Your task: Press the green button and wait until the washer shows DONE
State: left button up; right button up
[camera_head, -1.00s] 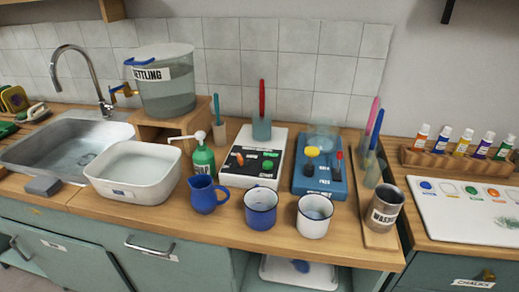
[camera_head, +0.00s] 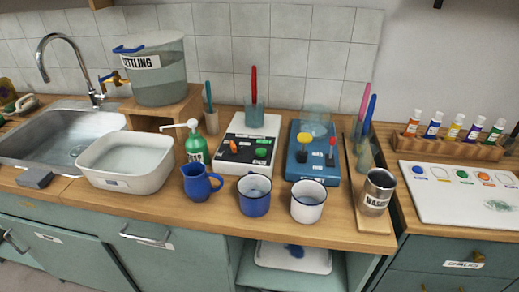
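A white washer unit (camera_head: 258,121) with a dark front panel stands on the counter, with a clear cup holding a red brush on top. On its panel are a green button (camera_head: 261,152) and an orange piece (camera_head: 234,146). Small labels on the panel are too small to read, and I cannot make out a DONE sign. Beside it is a blue unit (camera_head: 322,171) with a yellow knob (camera_head: 304,139) and a small red-tipped lever. Neither of my grippers is in view.
A blue jug (camera_head: 200,183), a blue mug (camera_head: 254,196) and a white mug (camera_head: 307,202) stand in front of the units. A green pump bottle (camera_head: 196,148) is left of the washer. A metal can (camera_head: 378,190) stands on a board at right. A white basin (camera_head: 125,160) sits by the sink.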

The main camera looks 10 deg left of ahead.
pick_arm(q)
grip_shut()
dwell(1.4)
